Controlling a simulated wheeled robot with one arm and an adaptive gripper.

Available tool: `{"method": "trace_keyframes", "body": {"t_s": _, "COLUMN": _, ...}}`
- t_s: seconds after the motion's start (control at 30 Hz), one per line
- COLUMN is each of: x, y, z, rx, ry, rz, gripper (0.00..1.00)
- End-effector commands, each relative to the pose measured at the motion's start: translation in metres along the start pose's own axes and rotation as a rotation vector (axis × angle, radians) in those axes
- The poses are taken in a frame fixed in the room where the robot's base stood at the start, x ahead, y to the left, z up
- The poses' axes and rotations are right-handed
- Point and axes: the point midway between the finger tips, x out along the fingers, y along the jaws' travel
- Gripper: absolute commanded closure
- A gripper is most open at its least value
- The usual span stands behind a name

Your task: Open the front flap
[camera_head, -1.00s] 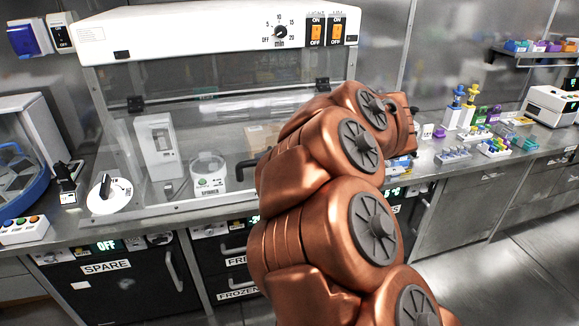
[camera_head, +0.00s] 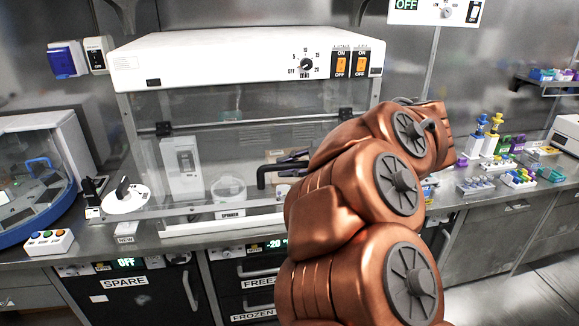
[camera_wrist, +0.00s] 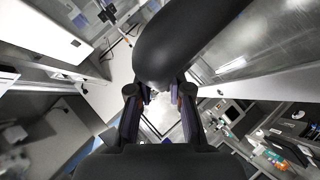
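The front flap (camera_head: 235,150) is a clear panel on the white-topped cabinet, hung from black hinges under the hood. It looks shut, with its lower edge down near the bench. A black handle (camera_head: 262,178) stands out from its lower part. My gripper (camera_head: 292,157) is at the handle, mostly hidden behind my copper arm. In the wrist view my gripper (camera_wrist: 162,98) has its two fingers apart. A large black curved bar (camera_wrist: 190,40), apparently the handle, lies very close and reaches down to the fingertips. I cannot tell if it touches them.
The hood (camera_head: 240,55) carries a timer dial and two orange switches. Inside stand a white device (camera_head: 182,165) and a spinner (camera_head: 228,190). A blue-rimmed centrifuge (camera_head: 35,200) and a button box (camera_head: 48,242) are at left. Tube racks (camera_head: 518,178) and pipettes stand at right.

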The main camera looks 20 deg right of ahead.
Motion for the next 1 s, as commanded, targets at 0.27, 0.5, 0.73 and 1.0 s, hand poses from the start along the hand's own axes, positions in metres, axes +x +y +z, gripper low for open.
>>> {"method": "trace_keyframes", "body": {"t_s": 0.27, "x": -0.001, "y": 0.000, "z": 0.001, "rx": 0.001, "ry": -0.002, "rz": 0.001, "gripper": 0.57}}
{"method": "trace_keyframes", "body": {"t_s": 0.5, "x": -0.001, "y": 0.000, "z": 0.001, "rx": 0.001, "ry": -0.003, "rz": 0.001, "gripper": 0.57}}
{"method": "trace_keyframes", "body": {"t_s": 0.73, "x": -0.014, "y": 0.001, "z": 0.003, "rx": 0.001, "ry": -0.007, "rz": 0.004, "gripper": 0.57}}
{"method": "trace_keyframes", "body": {"t_s": 1.0, "x": -0.046, "y": 0.001, "z": 0.002, "rx": -0.001, "ry": -0.008, "rz": 0.004, "gripper": 0.57}}
